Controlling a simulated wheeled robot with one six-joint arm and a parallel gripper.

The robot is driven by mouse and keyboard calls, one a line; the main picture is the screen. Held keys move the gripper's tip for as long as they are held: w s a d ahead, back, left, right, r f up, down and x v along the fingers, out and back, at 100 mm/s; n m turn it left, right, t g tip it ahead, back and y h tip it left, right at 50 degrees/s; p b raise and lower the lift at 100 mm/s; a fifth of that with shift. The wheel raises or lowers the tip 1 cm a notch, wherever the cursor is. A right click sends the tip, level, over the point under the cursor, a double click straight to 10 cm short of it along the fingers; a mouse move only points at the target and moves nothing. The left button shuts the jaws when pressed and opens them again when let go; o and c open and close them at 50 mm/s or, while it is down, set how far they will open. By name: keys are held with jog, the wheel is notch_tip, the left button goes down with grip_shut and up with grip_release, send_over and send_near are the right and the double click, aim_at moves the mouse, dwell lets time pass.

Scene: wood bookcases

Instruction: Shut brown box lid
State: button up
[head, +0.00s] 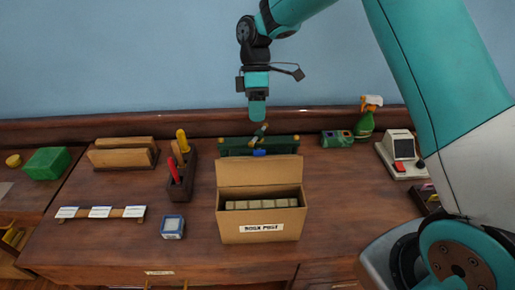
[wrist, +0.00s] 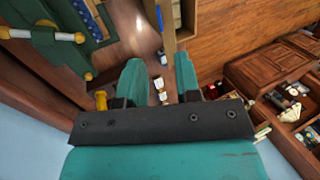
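The brown box (head: 261,226) stands on the wooden desk with a white label on its front. Its lid (head: 259,171) is raised, standing roughly upright along the back edge. A row of pale cards or blocks (head: 262,204) shows inside. My gripper (head: 258,108) hangs fingers-down above and behind the lid, apart from it. In the wrist view, the two teal fingers (wrist: 160,80) are spread with a gap between them and nothing held. A tan upright strip near the top of that view may be the lid edge; I cannot tell.
Behind the box lies a green rack (head: 230,147). A tool holder (head: 181,184) and a blue-white cube (head: 172,227) stand to the left. A green spray bottle (head: 364,125) and a card reader-like device (head: 401,153) stand to the right.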

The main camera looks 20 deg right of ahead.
jog(key=p, duration=0.2)
send_over(260, 169)
jog(key=w, duration=0.3)
notch_tip(260, 169, down, 8)
jog(key=shift+d+f, duration=0.15)
jog(key=shift+f, duration=0.1)
jog(key=shift+s, duration=0.1)
grip_shut()
